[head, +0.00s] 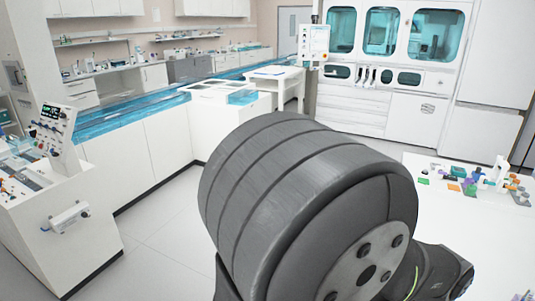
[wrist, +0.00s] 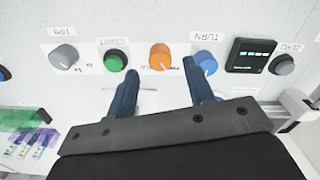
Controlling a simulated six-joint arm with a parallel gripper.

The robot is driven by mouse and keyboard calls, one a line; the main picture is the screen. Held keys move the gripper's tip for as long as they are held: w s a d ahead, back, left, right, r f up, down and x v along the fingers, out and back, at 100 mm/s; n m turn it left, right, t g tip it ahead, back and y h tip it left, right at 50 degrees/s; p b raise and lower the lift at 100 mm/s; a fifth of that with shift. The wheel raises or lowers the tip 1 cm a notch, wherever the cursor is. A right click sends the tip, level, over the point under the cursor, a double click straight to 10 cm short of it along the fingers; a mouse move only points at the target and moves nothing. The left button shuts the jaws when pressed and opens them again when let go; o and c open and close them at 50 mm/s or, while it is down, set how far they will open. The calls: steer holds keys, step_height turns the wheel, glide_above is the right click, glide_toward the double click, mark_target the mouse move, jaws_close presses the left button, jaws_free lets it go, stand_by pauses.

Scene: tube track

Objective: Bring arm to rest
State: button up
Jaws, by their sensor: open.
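My gripper (wrist: 158,86) shows in the wrist view with its two blue fingers spread apart and nothing between them. The fingers point at a white control panel (wrist: 140,28) with a row of knobs and buttons. An orange knob (wrist: 160,57) lies just beyond the gap between the fingertips. A blue knob (wrist: 206,62) labelled TURN is close to the right fingertip, and a green button (wrist: 115,61) is close to the left one. I cannot tell whether the fingers touch anything. In the head view a large dark grey part of my arm fills the centre, and my gripper is hidden.
A grey knob (wrist: 63,57) and a dark display (wrist: 247,55) also sit on the panel. In the head view, a white table (head: 450,225) with small coloured items stands at right. A console (head: 55,135) stands at left. Open floor (head: 165,235) lies between console and arm.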

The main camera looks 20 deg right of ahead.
steer(key=shift+f, duration=1.45)
step_height(320, 180, up, 17)
step_height(320, 180, down, 17)
steer(key=shift+f, duration=0.2)
steer(key=shift+r+m, duration=0.2)
steer(key=shift+m, duration=0.7)
steer(key=m, duration=1.2)
steer(key=shift+o, duration=0.2)
